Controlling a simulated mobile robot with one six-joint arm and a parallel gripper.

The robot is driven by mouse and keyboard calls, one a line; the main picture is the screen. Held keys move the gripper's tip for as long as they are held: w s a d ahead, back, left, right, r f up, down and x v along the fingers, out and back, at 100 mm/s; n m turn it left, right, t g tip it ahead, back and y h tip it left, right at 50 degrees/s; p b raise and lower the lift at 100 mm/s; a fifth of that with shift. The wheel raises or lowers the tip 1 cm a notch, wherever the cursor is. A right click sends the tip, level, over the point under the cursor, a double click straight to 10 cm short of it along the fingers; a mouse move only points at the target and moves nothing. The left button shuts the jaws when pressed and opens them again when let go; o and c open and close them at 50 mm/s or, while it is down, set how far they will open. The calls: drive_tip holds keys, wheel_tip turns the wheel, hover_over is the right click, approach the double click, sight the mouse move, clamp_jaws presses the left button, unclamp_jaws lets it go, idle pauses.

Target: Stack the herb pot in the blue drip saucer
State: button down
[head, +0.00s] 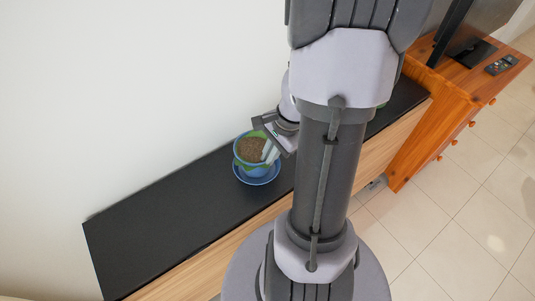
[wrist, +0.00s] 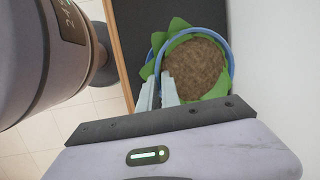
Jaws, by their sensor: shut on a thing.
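The herb pot (head: 250,150) is blue with brown soil and green leaves around its rim. It is upright over the blue drip saucer (head: 258,182) on the black-topped bench. The saucer's rim shows around the pot's lower front; I cannot tell whether the pot's base touches it. My gripper (head: 268,152) is shut on the pot's wall at its right side. In the wrist view the pot (wrist: 195,68) fills the upper middle, with the pale fingers of my gripper (wrist: 158,92) at its left edge. The saucer is mostly hidden there behind the pot.
The black bench top (head: 150,215) is clear to the left of the saucer, with a white wall behind it. A wooden cabinet (head: 435,110) with a screen and a remote (head: 501,65) stands at the right. Tiled floor lies in front.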

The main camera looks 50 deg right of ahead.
drive_tip(key=shift+s+f+b, duration=0.1)
drive_tip(key=shift+f+b, duration=0.1)
drive_tip(key=shift+b, duration=0.15)
drive_tip(key=c, duration=1.6)
unclamp_jaws()
drive_tip(key=shift+o, duration=0.2)
drive_tip(key=shift+r, duration=0.1)
drive_tip(key=p+v, duration=0.7)
drive_tip(key=v, duration=0.6)
drive_tip(key=w+a+r+n+t+h, duration=0.1)
drive_tip(key=w+a+r+n, duration=0.25)
drive_tip(key=a, duration=0.35)
drive_tip(key=w+a+r+n, duration=0.2)
drive_tip(key=a+r+n, duration=0.25)
drive_tip(key=a, duration=0.25)
drive_tip(key=s+a+r+n+t, duration=0.1)
drive_tip(key=s+a+r+n, duration=0.1)
drive_tip(key=a, duration=0.4)
drive_tip(key=s+a+r+n+t, duration=0.1)
drive_tip(key=s+a+r+n, duration=0.2)
drive_tip(key=a, duration=0.4)
drive_tip(key=shift+r+n+t+y+b, duration=0.35)
drive_tip(key=shift+r+n, duration=0.2)
drive_tip(key=shift+n, duration=0.65)
